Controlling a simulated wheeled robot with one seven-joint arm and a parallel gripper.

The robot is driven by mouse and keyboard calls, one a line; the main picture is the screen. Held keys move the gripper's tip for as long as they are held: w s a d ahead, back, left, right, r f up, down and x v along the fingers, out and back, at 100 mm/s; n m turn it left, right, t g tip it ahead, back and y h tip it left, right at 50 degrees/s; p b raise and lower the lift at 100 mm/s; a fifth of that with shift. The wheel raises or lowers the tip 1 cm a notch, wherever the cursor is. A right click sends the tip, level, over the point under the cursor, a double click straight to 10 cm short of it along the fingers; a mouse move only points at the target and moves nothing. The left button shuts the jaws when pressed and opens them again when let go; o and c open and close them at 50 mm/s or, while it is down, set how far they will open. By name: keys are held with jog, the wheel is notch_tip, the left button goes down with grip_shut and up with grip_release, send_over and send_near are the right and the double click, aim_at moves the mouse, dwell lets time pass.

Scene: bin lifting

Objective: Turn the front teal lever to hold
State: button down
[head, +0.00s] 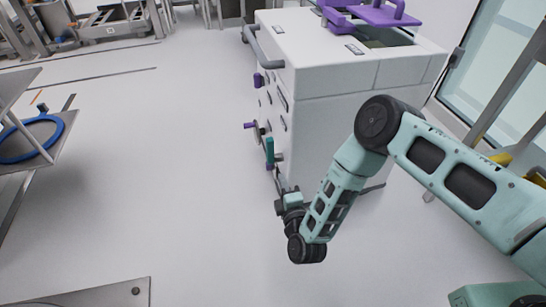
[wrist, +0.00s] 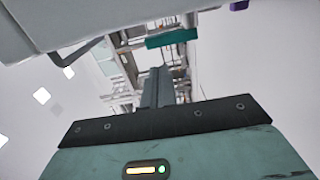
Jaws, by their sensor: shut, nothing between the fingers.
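The teal lever (head: 269,149) is on the left-hand face of the white machine (head: 345,130) and stands upright in the head view. In the wrist view the teal lever (wrist: 172,38) shows as a bar just beyond my fingertips. My gripper (head: 277,178) is just below the lever in the head view, its fingers small and partly lost against the machine's side. In the wrist view my gripper's fingers (wrist: 158,75) are together and empty. They look apart from the lever, but the exact gap cannot be told. Any hold marking is too small to read.
Purple knobs (head: 250,126) stick out of the same face, close to the teal lever. A purple lid with a handle (head: 372,14) is on top of the machine. The floor (head: 170,170) left of the machine is clear. A table with a blue ring (head: 35,136) stands at far left.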

aim_at(270, 149)
jog(key=b+x, duration=0.3)
jog(key=x, duration=0.8)
jog(key=shift+w+a+f+b, duration=0.1)
jog(key=shift+w+b, duration=0.15)
jog(key=shift+b, duration=0.15)
